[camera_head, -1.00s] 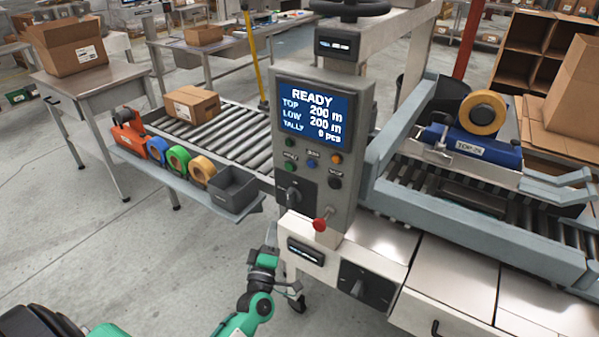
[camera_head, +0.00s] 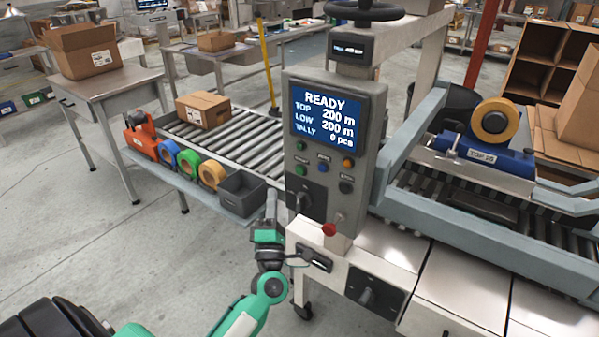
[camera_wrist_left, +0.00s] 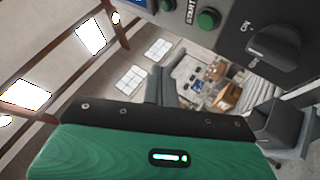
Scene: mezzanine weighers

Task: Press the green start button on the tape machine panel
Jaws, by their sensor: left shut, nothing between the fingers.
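The tape machine panel (camera_head: 364,122) is an upright grey box with a lit READY screen (camera_head: 325,117). The green start button (camera_head: 301,170) is on its lower left. The button also shows at the top of the left wrist view (camera_wrist_left: 208,18), beside the word START. My left gripper (camera_head: 271,194) is shut and empty, pointing up, left of and below the button and apart from it. Its dark fingers (camera_wrist_left: 164,74) show in the wrist view, left of and below the button. My right gripper is not in view.
A blue button (camera_head: 323,168), an orange button (camera_head: 347,162) and a black rotary switch (camera_head: 304,198) sit near the start button. A red knob (camera_head: 329,230) juts out below. A grey bin (camera_head: 240,192) stands on the shelf left of my gripper.

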